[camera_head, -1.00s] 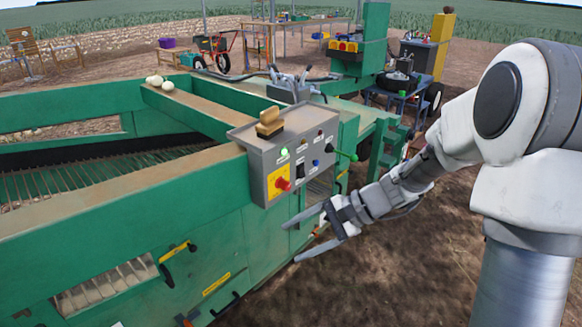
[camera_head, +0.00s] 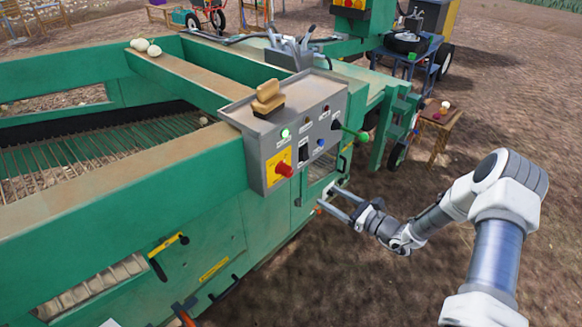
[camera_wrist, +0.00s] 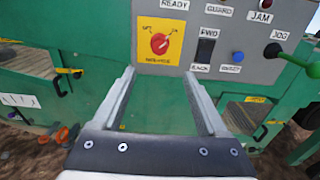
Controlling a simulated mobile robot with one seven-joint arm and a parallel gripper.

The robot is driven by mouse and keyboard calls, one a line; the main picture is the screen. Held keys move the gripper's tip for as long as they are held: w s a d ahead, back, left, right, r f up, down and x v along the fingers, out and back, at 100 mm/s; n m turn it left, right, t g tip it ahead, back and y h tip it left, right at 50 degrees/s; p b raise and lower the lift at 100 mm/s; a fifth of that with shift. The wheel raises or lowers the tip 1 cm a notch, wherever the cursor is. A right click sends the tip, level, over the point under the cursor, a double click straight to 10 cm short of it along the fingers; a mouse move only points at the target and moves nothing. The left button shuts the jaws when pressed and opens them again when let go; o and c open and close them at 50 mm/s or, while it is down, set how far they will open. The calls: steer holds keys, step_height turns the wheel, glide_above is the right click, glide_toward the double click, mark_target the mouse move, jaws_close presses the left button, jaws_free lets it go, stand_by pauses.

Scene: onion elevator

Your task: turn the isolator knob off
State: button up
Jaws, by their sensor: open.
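The isolator knob (camera_head: 284,169) is a red knob on a yellow plate (camera_head: 272,175) on the front of the grey control panel. In the wrist view the red knob (camera_wrist: 160,44) shows face on, above and between my fingers, its plate marked on both sides. My gripper (camera_head: 333,197) is open and empty, low and to the right of the knob in the head view, in front of the green machine's side. In the wrist view my gripper's two fingers (camera_wrist: 166,88) are spread wide and point at the panel's lower edge. They appear clear of the knob.
Right of the knob are a black switch (camera_head: 303,153), a blue button (camera_head: 320,144) and a green-tipped jog lever (camera_head: 362,136) that sticks out. A wooden brush (camera_head: 268,98) lies on the panel top. Bare ground (camera_head: 330,290) lies in front of the machine.

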mark_target(290, 174)
steer(key=x, duration=1.7)
steer(key=shift+w+a, duration=0.1)
steer(key=shift+a, duration=0.05)
jaws_close()
